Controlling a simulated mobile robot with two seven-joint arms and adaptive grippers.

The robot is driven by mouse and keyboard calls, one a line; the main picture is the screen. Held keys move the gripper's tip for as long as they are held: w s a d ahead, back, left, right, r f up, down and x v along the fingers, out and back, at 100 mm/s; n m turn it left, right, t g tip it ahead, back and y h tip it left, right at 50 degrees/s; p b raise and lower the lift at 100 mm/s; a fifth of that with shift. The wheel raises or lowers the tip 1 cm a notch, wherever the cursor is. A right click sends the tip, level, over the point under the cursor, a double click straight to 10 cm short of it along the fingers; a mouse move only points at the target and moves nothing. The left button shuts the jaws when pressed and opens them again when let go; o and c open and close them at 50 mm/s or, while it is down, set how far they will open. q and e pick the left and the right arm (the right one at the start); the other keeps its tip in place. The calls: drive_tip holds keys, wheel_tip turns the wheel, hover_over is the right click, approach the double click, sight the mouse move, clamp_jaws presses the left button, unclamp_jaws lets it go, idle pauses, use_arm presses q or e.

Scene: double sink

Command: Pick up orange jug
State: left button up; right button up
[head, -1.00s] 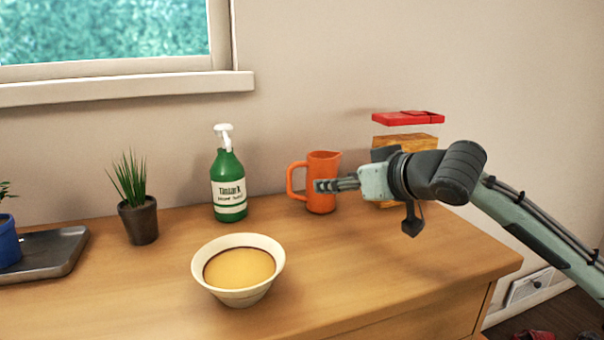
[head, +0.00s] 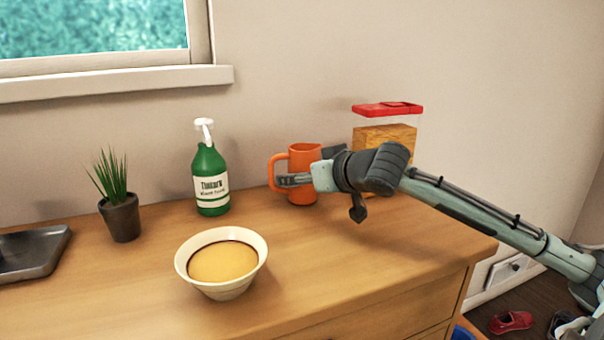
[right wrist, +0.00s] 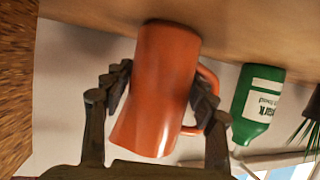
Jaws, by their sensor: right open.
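The orange jug (head: 303,160) stands upright on the wooden counter near the wall, its handle to the left. My right gripper (head: 290,180) reaches in from the right at the jug's lower half. In the right wrist view the jug (right wrist: 162,85) appears upside down between the two dark fingers of my right gripper (right wrist: 160,88). The fingers are open, one on each side of the jug's body, with the right-hand one by the handle. I cannot tell whether either finger touches it. My left gripper is not in view.
A green soap bottle (head: 210,182) stands left of the jug; it also shows in the right wrist view (right wrist: 258,105). A bowl (head: 222,284) is in front. A wooden block (head: 384,136) with a red lid (head: 388,109) above it is behind my arm. A potted plant (head: 121,218) stands farther left.

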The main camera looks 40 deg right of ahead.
sight(309, 153)
drive_tip(key=shift+c, duration=0.4)
drive_tip(key=c, duration=1.1)
drive_tip(key=shift+r, duration=0.15)
drive_tip(key=shift+r, duration=0.5)
wheel_tip(309, 153, up, 3)
drive_tip(key=shift+f+p, duration=0.1)
drive_tip(key=shift+p, duration=0.2)
drive_tip(key=shift+s+a+r, duration=0.35)
drive_tip(key=shift+s+r, duration=0.05)
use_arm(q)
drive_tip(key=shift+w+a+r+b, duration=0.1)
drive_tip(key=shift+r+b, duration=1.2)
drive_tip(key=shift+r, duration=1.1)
use_arm(e)
drive_tip(key=shift+s+a+r, duration=1.05)
drive_tip(key=shift+s, duration=0.35)
drive_tip(key=shift+s+a+r, duration=1)
drive_tip(key=shift+s+a, duration=0.1)
drive_tip(key=shift+s, duration=0.3)
drive_tip(key=shift+s+a+r, duration=1.05)
drive_tip(key=shift+s, duration=0.35)
